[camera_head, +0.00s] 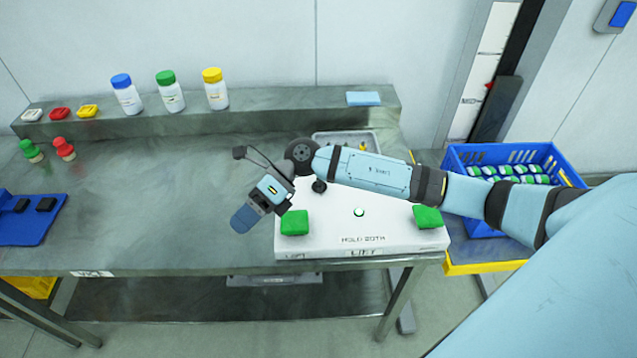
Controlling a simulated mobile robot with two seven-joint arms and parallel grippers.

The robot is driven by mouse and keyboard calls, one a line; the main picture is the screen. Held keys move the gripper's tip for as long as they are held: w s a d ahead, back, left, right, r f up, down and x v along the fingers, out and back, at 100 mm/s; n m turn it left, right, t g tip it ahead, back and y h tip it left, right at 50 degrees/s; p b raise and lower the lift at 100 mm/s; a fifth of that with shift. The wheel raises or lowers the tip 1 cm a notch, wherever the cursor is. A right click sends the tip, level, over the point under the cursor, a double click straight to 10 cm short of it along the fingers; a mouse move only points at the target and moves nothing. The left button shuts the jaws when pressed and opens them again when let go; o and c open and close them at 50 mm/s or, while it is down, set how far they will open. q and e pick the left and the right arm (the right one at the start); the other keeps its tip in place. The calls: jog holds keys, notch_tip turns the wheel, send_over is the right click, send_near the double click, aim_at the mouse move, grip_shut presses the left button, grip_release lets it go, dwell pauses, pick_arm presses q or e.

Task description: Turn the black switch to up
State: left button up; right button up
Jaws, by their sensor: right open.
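The black switch (319,186) is a small dark knob on the white control panel (400,236). It sits just below my right wrist, which partly covers the area around it; which way it points is too small to tell. My right arm reaches in from the right across the back of the panel. My right gripper (248,216) is open, tilted down to the left, beside the panel's left edge. It appears apart from the switch, to its left. My left gripper is out of view.
The panel carries a left green button (294,222), a right green button (428,216) and a small round light (359,212). A metal tray (372,142) lies behind my arm. A blue crate (452,160) stands at right. The table's middle left is clear.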

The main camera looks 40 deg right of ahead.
aim_at(319, 183)
jog(key=w+d+n+h, duration=0.1)
jog(key=d+h, duration=0.1)
jog(key=d, duration=0.1)
jog(key=w+d+n+h, duration=0.1)
jog(key=w+d+h, duration=0.1)
jog(key=d, duration=0.2)
jog(key=w+d+f+h+b, duration=0.1)
jog(key=w+d+h, duration=0.1)
jog(key=d, duration=0.1)
jog(key=shift+d+n+h, duration=0.25)
jog(key=shift+n+h, duration=0.15)
jog(key=w+d+r+t+h+b, duration=0.1)
jog(key=w+d+r+h, duration=0.15)
jog(key=d, duration=0.35)
jog(key=w+d+r+h, duration=0.1)
jog(key=d+h, duration=0.3)
jog(key=d, duration=0.3)
jog(key=f+p, duration=0.1)
jog(key=f, duration=1.2)
jog(key=shift+w+f+p, duration=0.1)
jog(key=shift+w+p, duration=0.1)
jog(key=shift+p, duration=0.2)
jog(key=c, duration=0.9)
